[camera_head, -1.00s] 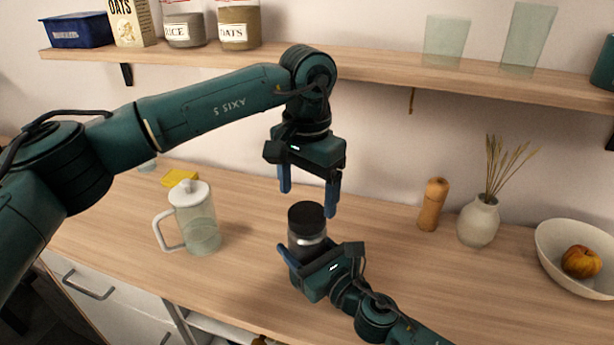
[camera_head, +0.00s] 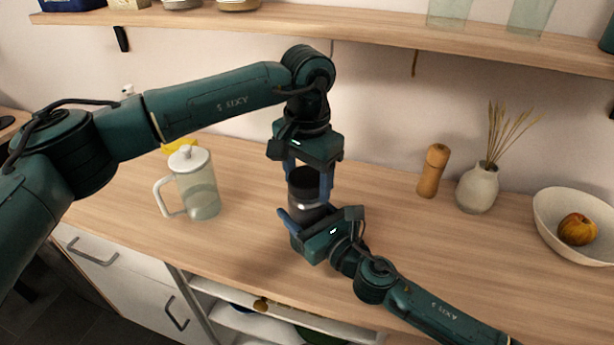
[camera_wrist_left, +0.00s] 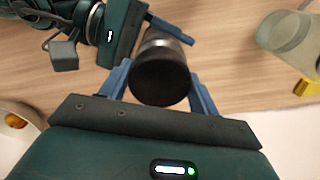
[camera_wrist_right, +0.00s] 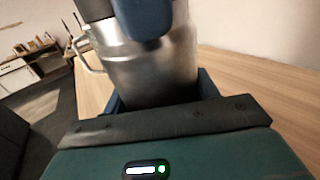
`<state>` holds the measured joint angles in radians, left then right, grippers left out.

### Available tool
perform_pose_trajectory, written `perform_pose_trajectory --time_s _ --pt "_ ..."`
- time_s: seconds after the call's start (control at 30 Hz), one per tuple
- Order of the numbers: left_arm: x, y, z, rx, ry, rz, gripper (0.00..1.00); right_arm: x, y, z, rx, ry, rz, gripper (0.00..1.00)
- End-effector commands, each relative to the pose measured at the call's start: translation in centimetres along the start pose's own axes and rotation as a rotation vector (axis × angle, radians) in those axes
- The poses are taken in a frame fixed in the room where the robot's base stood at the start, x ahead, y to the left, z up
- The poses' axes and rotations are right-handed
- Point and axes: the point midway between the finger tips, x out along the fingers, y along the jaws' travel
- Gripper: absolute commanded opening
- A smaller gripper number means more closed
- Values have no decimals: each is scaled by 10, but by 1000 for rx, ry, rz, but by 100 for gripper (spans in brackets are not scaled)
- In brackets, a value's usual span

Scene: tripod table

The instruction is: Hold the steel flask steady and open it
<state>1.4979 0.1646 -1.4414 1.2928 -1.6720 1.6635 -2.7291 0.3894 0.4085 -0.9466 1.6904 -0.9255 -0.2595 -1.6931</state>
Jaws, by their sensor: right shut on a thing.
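The steel flask (camera_head: 308,212) stands upright on the counter with its black lid (camera_head: 306,180) on top. My right gripper (camera_head: 318,222) is shut on the flask's steel body (camera_wrist_right: 150,75) from the front, low on its side. My left gripper (camera_head: 307,186) points down from above, with its blue fingers on either side of the lid. In the left wrist view the round black lid (camera_wrist_left: 160,78) lies between the open fingers, with narrow gaps beside it. One left finger hides part of the flask in the right wrist view.
A glass pitcher (camera_head: 196,188) with a white lid stands left of the flask. A wall shelf (camera_head: 370,38) runs above.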

Motion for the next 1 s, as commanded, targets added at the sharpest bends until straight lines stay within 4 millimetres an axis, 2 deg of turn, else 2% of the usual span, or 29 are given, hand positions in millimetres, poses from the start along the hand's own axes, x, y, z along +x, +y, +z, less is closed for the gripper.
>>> perform_pose_trajectory --time_s 0.03,0.27,0.37,0.47,1.0 --pt "0 0 0 -1 0 -1 52 0 0 -1 -2 1 -1 0" --pt "0 0 0 -1 0 -1 34 0 0 -1 -2 1 -1 0" --pt "0 0 0 -18 0 -1 33 0 0 -1 -2 1 -1 0" --pt "0 -1 0 -114 1 -1 33 0 0 -1 -2 1 -1 0" --pt "-2 -1 0 -1280 1 0 33 0 -1 -1 -2 2 -2 0"
